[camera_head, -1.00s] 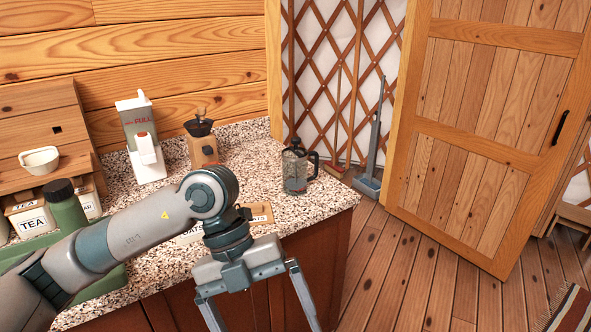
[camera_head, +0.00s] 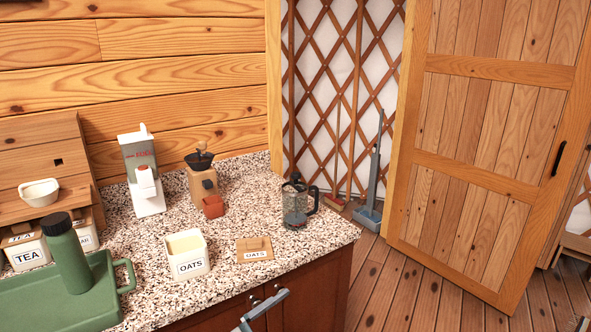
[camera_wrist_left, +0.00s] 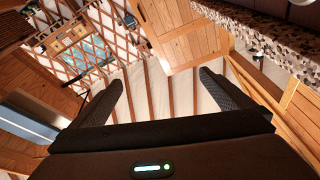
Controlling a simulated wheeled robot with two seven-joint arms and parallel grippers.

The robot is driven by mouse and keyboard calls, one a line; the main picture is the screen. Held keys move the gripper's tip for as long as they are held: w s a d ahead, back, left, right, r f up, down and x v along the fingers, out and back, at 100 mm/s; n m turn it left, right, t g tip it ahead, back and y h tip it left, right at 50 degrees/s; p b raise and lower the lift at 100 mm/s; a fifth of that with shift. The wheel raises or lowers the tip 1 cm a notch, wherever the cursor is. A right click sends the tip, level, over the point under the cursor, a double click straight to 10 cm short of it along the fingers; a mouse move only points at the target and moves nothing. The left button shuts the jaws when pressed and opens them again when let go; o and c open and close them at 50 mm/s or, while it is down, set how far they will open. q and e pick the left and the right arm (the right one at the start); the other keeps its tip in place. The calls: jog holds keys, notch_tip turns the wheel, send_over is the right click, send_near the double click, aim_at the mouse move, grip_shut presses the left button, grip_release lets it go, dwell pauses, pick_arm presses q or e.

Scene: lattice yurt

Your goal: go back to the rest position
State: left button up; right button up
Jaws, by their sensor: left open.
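The rest of that arm is out of the head view. No right gripper can be made out.
The speckled counter (camera_head: 225,275) holds a green tray (camera_head: 60,305) with a bottle, an open OATS box (camera_head: 188,255), its lid (camera_head: 254,249), a grinder (camera_head: 203,180) and a glass press (camera_head: 297,205).

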pick_arm(q)
jog(key=s+a+f+n+t+y, duration=0.15)
jog(key=a+f+n+y, duration=0.3)
jog(key=f, duration=0.65)
jog(key=s+a+f+n+t+y, duration=0.1)
jog(key=s+a+f+n+y, duration=0.3)
jog(key=f, duration=0.8)
jog(key=s+a+f+n+g+y, duration=0.1)
jog(key=s+a+f+y, duration=0.2)
jog(key=f, duration=0.5)
jog(key=s+a+f+n+g+y, duration=0.1)
jog(key=s+a+f+y, duration=0.1)
jog(key=s+a+f, duration=0.4)
jog(key=s+a+f+g+y, duration=0.1)
jog(key=s+f+g, duration=0.2)
jog(key=s+f, duration=0.4)
jog(key=s+a+f+n+g+y, duration=0.1)
jog(key=s+f, duration=0.6)
jog(key=s, duration=0.9)
jog(key=s+a+f+g+y, duration=0.1)
jog(key=s+a+f+g, duration=0.1)
jog(key=s+f+g, duration=0.2)
jog(key=s+f, duration=0.3)
jog(key=s, duration=0.5)
jog(key=shift+s+a+g+y, duration=0.25)
jog(key=shift+s+g+y, duration=0.05)
jog(key=shift+g+y, duration=0.05)
pick_arm(e)
jog(key=shift+s, duration=1)
